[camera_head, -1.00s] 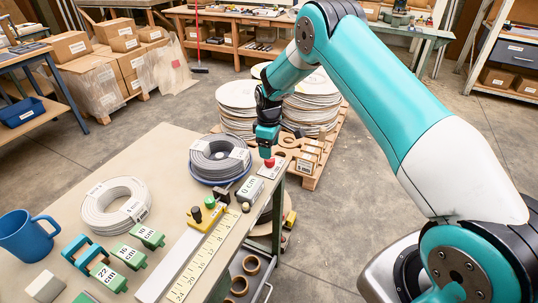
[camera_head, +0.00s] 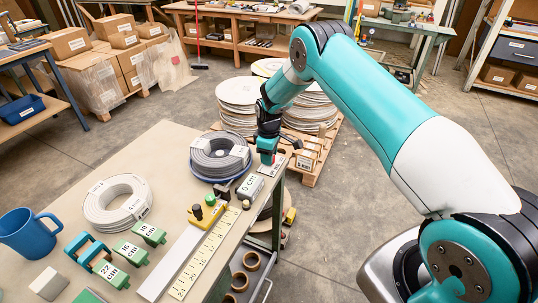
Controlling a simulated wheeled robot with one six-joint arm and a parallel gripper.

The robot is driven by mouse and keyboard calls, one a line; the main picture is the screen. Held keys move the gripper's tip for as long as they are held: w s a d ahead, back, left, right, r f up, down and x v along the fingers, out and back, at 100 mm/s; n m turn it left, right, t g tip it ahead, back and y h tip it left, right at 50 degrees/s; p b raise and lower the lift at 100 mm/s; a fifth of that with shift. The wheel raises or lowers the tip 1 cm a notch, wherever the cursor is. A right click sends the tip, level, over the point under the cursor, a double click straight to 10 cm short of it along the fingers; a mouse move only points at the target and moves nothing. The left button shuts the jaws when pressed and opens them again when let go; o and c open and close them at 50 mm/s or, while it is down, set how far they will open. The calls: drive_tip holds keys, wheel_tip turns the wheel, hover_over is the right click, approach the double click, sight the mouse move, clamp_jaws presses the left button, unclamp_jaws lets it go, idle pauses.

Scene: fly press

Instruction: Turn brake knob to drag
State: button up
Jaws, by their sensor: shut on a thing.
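The red brake knob (camera_head: 267,159) is at the far right corner of the workbench, on a small grey plate with a label (camera_head: 273,169). My teal gripper (camera_head: 267,155) points down over it and is shut on it. The fingers hide most of the knob, so its turned position cannot be read. The label is too small to read.
A grey "0 cm" block (camera_head: 250,187) and a cable coil (camera_head: 220,157) lie close to the knob. A yellow-scaled ruler (camera_head: 205,255) with a yellow stop (camera_head: 207,212), green blocks (camera_head: 130,252), a white coil (camera_head: 117,203) and a blue mug (camera_head: 27,234) lie nearer.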

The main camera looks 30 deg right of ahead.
drive_tip(key=shift+f+m+b, duration=0.1)
drive_tip(key=shift+m+b, duration=0.2)
drive_tip(key=shift+m, duration=0.1)
drive_tip(key=m+b, duration=0.1)
drive_tip(key=m, duration=0.1)
drive_tip(key=shift+m+b, duration=0.3)
drive_tip(key=shift+b, duration=0.1)
drive_tip(key=m+b, duration=0.2)
drive_tip(key=m, duration=0.3)
drive_tip(key=shift+d, duration=0.1)
drive_tip(key=shift+m, duration=0.4)
drive_tip(key=o, duration=0.9)
